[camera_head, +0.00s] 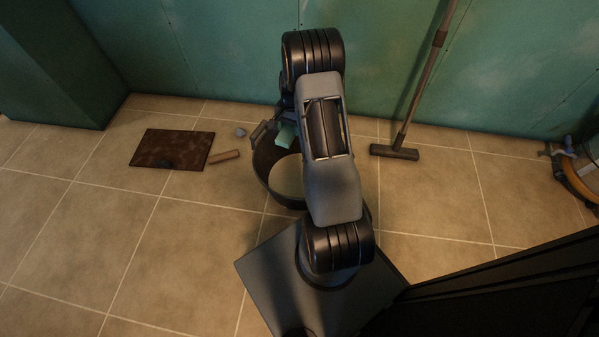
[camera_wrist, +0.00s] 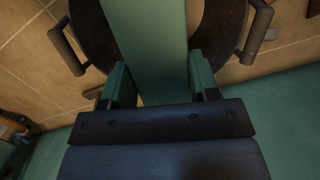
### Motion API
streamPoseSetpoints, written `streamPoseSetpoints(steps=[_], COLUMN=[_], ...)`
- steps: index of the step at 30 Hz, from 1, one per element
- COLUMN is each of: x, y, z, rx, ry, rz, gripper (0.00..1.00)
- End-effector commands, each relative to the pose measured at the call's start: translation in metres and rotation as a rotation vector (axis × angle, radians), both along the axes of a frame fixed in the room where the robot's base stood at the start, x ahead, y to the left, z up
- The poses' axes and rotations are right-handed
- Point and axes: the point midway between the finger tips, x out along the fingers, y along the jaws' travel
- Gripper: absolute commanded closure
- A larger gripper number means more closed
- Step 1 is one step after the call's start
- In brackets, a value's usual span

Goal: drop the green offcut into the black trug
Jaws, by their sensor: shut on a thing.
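In the head view the offcut (camera_head: 286,134) shows as a small pale piece over the far part of the trug (camera_head: 264,170), below the end of my arm. The trug is round with side handles and stands on the floor. My arm hides its right part. My fingers are mostly hidden in the head view.
A brown mat (camera_head: 150,146) with a small dark thing on it lies to the left. A wooden block (camera_head: 224,156) and a grey lump (camera_head: 240,132) lie between mat and trug. A broom (camera_head: 395,152) leans right, before the green wall (camera_head: 500,70). A yellow hose (camera_head: 577,180) is far right.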

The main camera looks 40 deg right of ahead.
Motion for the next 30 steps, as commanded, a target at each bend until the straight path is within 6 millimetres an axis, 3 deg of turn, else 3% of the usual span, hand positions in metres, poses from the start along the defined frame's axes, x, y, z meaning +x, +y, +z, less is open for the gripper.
streamPoseSetpoints(steps=[3,9,30], x=[-0.006,-0.010,-0.010], y=[-0.032,-0.053,-0.052], z=[-0.010,-0.022,-0.080], rx=[0.002,0.004,0.003], ry=[0.003,0.005,0.004], rz=[-0.162,-0.285,-0.288], gripper=[0.72,0.72,0.72])
